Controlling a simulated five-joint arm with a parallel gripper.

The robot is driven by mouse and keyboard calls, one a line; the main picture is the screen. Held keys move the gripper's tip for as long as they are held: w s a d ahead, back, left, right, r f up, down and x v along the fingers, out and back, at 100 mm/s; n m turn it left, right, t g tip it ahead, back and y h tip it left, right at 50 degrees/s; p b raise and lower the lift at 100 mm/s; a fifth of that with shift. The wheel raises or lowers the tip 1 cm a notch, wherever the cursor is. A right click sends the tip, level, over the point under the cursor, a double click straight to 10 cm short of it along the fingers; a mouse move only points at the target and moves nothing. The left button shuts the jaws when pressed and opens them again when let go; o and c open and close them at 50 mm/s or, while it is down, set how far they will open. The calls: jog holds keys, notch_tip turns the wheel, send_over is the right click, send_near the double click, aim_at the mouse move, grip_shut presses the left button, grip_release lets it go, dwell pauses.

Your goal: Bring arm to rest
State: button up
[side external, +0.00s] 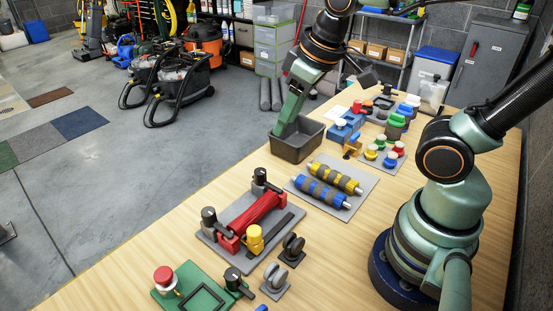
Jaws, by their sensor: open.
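My gripper (325,107) is over the far part of the wooden workbench (150,262), with its jaws spread wide and nothing seen between them. Its long green jaw points down at the dark grey open bin (291,151). The jaw's tip overlaps the bin's back edge in the picture, and I cannot tell whether it is inside or behind it.
Blue-and-yellow rollers (334,181) lie on a grey plate near the bench middle. A red cylinder fixture (252,215) and a green base with a red button (163,275) are nearer. Blue blocks (344,130) and more coloured pads crowd the bench behind.

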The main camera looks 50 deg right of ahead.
jog(key=d, duration=0.1)
jog(key=d+m+t, duration=0.1)
jog(key=d+r+m, duration=0.1)
jog(key=shift+s+d+r+h, duration=0.1)
jog(key=shift+s+d+h, duration=0.2)
jog(key=shift+d, duration=0.05)
